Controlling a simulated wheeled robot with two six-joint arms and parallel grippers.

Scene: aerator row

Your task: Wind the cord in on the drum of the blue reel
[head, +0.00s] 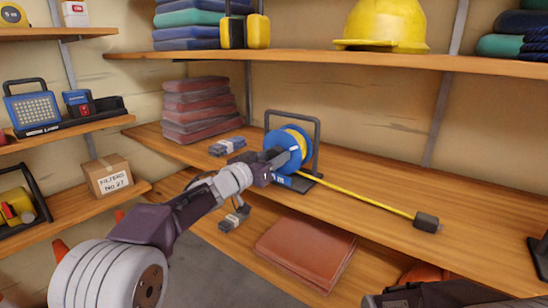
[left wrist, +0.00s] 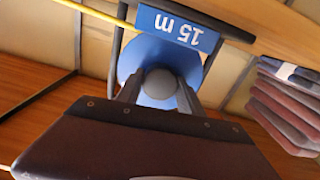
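The blue reel (head: 281,139) stands in a black frame on the middle wooden shelf, with yellow cord on its drum. The yellow cord (head: 362,197) runs out to the right along the shelf to a black block (head: 426,222). My left gripper (head: 284,156) is at the front face of the reel. In the left wrist view, its fingers (left wrist: 159,92) lie close on both sides of a round grey knob (left wrist: 160,82) in front of the blue disc (left wrist: 153,52) and appear shut on it. My right arm shows at the bottom right; its fingers are not clear.
Folded dark red cloths (head: 200,108) and a small grey bundle (head: 227,147) lie left of the reel. An upper shelf (head: 330,60) with a yellow helmet (head: 385,25) is above. A brown stack (head: 305,250) lies on the lower shelf. The shelf behind the cord is clear.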

